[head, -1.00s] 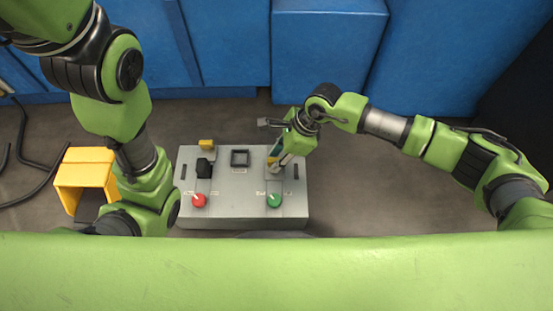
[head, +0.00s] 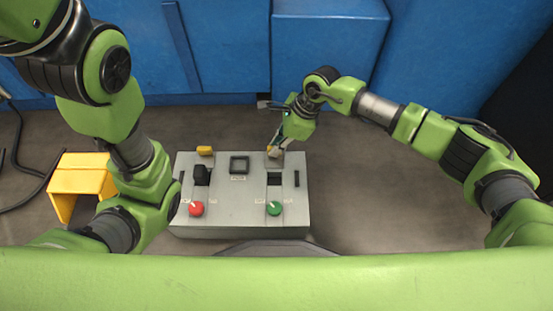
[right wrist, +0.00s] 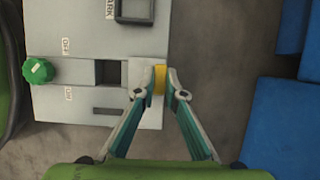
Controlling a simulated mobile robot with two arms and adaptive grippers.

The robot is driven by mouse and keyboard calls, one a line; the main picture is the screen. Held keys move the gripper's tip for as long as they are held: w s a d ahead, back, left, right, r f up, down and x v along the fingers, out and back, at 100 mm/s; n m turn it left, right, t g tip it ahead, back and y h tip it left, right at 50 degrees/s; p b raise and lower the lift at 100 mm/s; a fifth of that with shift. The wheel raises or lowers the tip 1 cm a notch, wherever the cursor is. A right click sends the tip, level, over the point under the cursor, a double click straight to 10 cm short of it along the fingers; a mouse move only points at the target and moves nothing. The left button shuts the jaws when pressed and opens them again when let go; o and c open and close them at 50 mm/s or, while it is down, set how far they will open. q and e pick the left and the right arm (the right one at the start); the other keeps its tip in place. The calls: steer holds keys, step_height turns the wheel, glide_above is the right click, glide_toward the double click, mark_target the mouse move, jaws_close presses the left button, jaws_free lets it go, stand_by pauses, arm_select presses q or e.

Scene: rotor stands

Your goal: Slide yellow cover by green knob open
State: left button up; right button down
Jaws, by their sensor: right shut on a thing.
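The grey panel box (head: 238,214) carries a green knob (head: 274,208), which also shows in the right wrist view (right wrist: 37,71). The yellow cover (right wrist: 159,80) in line with it sits near the panel's far edge. A dark square opening (right wrist: 108,72) lies uncovered between cover and knob; it also shows in the head view (head: 274,179). My right gripper (head: 273,150) is at the cover, its two fingertips (right wrist: 160,80) shut on the yellow piece from both sides. My left gripper is out of view; only its arm shows.
A yellow stand (head: 82,175) is at left. Blue cabinets (head: 330,55) line the back. Floor right of the panel is clear.

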steer(key=shift+w+d, duration=0.1)
steer(key=shift+w, duration=0.2)
steer(key=c, duration=2.1)
jaws_free()
steer(key=v, duration=1.2)
steer(key=shift+s, duration=0.1)
